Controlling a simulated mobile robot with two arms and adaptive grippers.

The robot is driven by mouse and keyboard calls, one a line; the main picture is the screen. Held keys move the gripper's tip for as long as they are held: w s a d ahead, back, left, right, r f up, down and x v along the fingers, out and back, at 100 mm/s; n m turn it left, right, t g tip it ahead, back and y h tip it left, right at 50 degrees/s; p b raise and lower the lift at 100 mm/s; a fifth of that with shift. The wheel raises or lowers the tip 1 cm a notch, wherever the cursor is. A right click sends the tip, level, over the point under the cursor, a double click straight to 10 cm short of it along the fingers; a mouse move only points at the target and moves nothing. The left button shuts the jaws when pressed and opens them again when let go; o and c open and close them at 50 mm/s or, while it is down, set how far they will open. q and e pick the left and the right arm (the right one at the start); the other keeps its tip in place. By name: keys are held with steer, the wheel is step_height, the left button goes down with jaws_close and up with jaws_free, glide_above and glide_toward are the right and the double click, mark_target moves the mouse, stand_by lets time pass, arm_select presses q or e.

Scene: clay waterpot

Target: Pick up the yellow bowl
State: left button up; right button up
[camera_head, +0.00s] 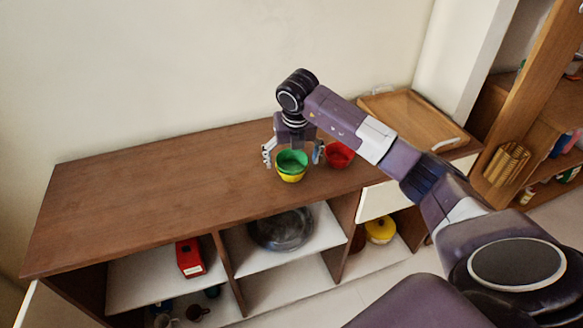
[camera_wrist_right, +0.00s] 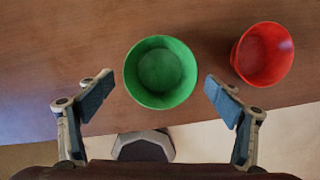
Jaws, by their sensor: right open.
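The yellow bowl (camera_head: 291,178) sits on the wooden cabinet top near its front edge. A green bowl (camera_head: 292,160) is nested in it, so only the yellow lower part shows in the head view. In the right wrist view the green bowl (camera_wrist_right: 160,72) hides the yellow one. My right gripper (camera_head: 292,157) is open, with its fingers apart on either side of the stacked bowls. In the wrist view my right gripper (camera_wrist_right: 153,97) has one finger left and one right of the green bowl, touching neither side. My left gripper is not in view.
A red bowl (camera_head: 339,155) stands just right of the stack, close to the right finger. A wooden tray (camera_head: 412,118) lies at the cabinet's right end. The cabinet top (camera_head: 150,190) is clear to the left. Shelves below hold a dark pan (camera_head: 282,230) and a red box (camera_head: 190,258).

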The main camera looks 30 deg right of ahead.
mark_target(291, 167)
steer(key=x, duration=0.2)
steer(key=shift+w+d+f, duration=0.1)
steer(key=shift+w+f, duration=0.15)
steer(key=shift+f, duration=0.45)
steer(key=shift+w+p, duration=0.1)
steer(key=shift+p, duration=0.2)
steer(key=c, duration=1)
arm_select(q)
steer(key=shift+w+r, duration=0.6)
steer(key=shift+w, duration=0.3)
arm_select(e)
steer(key=shift+c, duration=0.7)
steer(key=shift+r, duration=0.1)
